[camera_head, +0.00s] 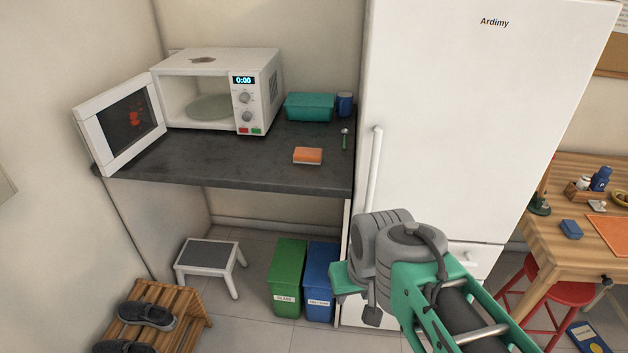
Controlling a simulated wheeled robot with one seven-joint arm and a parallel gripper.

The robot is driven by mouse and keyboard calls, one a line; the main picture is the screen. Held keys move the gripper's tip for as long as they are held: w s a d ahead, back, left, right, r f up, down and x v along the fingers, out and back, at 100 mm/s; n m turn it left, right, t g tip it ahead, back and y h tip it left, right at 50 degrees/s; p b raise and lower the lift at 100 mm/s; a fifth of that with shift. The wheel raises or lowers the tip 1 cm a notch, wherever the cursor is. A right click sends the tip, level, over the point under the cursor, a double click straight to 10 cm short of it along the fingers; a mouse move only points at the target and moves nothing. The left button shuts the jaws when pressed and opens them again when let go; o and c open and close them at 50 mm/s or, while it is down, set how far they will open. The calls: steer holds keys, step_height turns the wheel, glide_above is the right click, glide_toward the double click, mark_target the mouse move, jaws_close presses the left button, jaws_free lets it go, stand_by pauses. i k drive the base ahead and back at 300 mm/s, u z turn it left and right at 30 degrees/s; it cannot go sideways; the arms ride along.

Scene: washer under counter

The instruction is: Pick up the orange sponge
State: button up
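The orange sponge (308,155) lies flat on the dark counter (215,165), near its front edge and right of the microwave. It has an orange top and a paler lower layer. My gripper (371,312) is low in front of the fridge, below the counter's height in the picture and well apart from the sponge. It is mostly hidden behind my own grey and green arm links, so its opening does not show clearly.
The microwave (261,96) stands with its door (124,120) open at left. A teal box (309,107), a blue cup (344,104) and a green-handled spoon (345,140) are near the sponge. The fridge (470,110) bounds the counter's right. Bins and a stool (209,252) stand below.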

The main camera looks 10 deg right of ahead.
mark_target(301, 155)
steer(key=u, duration=1.15)
steer(key=i, duration=1.15)
steer(key=z, duration=0.45)
steer(key=i, duration=0.8)
steer(key=z, duration=0.75)
